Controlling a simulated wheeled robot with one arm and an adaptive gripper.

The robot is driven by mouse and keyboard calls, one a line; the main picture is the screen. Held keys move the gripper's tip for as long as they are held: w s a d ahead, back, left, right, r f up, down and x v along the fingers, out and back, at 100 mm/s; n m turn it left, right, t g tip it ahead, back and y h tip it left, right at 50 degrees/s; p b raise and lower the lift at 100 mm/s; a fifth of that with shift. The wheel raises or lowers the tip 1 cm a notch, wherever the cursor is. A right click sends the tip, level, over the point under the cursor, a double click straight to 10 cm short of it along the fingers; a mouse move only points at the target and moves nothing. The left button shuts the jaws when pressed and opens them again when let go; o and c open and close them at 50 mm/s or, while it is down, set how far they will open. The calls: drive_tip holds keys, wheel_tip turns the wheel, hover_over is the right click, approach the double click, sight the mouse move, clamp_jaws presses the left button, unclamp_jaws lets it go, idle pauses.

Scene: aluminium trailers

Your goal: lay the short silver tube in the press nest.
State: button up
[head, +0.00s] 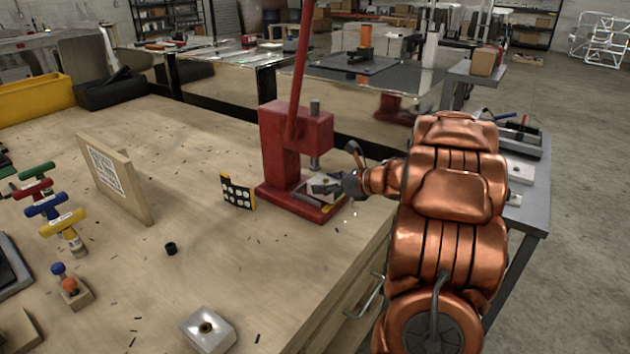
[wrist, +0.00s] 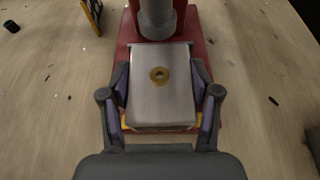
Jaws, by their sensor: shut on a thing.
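My gripper (head: 334,186) is at the base of the red press (head: 290,150), under its ram. In the wrist view my gripper (wrist: 160,78) is shut on a silver block (wrist: 160,103) with a brass-ringed hole in its top, one finger on each side. The block sits over the red press base (wrist: 188,130), in front of the grey ram (wrist: 156,20). A yellow edge of the press nest (wrist: 126,124) shows below the block; the block hides most of it. I cannot tell whether the block touches the nest. I cannot make out a silver tube.
A second silver block (head: 207,330) with a hole lies at the bench front. A black-and-yellow dotted card (head: 237,191) stands left of the press. Middle bench is mostly clear.

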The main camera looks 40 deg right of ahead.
sight(315, 178)
drive_tip(key=w, duration=0.1)
drive_tip(key=w+a+p, duration=0.1)
drive_tip(key=w, duration=0.2)
drive_tip(key=shift+a+r, duration=0.1)
drive_tip(key=shift+a, duration=0.15)
drive_tip(key=shift+s+f+p, duration=0.15)
drive_tip(key=shift+f+p, duration=0.15)
drive_tip(key=shift+f, duration=0.25)
drive_tip(key=shift+s+d+f, duration=0.1)
drive_tip(key=shift+f, duration=0.3)
drive_tip(key=shift+c, duration=1.4)
drive_tip(key=o, duration=1.4)
drive_tip(key=shift+f, duration=0.1)
drive_tip(key=shift+c, duration=0.2)
drive_tip(key=o, duration=0.3)
drive_tip(key=shift+r, duration=0.2)
drive_tip(key=b+v, duration=0.2)
drive_tip(key=v, duration=1)
